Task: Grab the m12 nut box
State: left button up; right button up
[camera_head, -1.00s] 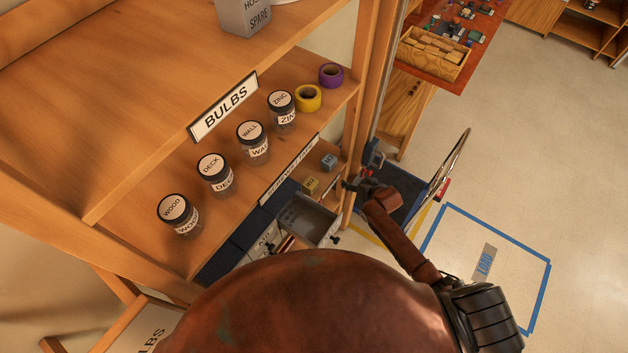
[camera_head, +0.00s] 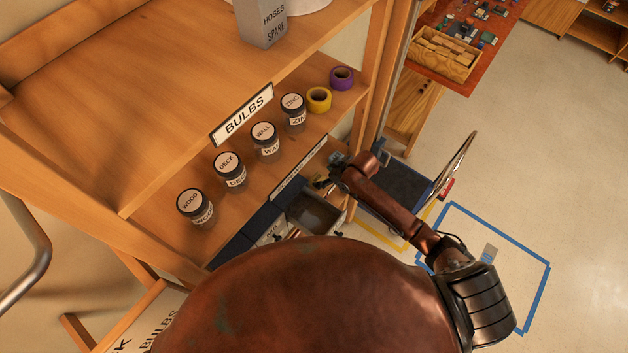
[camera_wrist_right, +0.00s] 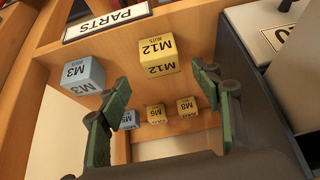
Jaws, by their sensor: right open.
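The M12 nut box (camera_wrist_right: 157,55) is a small yellow box labelled M12 NUTS. In the right wrist view it stands on the wooden shelf, upside down in the picture, beyond my fingertips and roughly between them. My right gripper (camera_wrist_right: 163,88) is open with its green fingers apart, and nothing is between them. In the head view my right gripper (camera_head: 332,172) is at the shelf's right end, above the open drawer, and largely hides the boxes there. My left gripper is not in view.
A light-blue M3 box (camera_wrist_right: 84,75) stands beside the M12 box. Small M5, M6 (camera_wrist_right: 156,113) and M8 (camera_wrist_right: 187,107) boxes show lower down. An open grey drawer (camera_head: 318,212) juts out below the shelf. Labelled jars (camera_head: 265,140) and tape rolls (camera_head: 319,99) stand left and behind.

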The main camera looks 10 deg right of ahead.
aim_at(318, 179)
jog(key=p+x, duration=0.1)
jog(key=x, duration=0.5)
jog(key=shift+a+f, duration=0.15)
jog(key=shift+f, duration=0.1)
jog(key=shift+s, duration=0.1)
jog(key=shift+c, duration=0.4)
jog(key=c, duration=1.4)
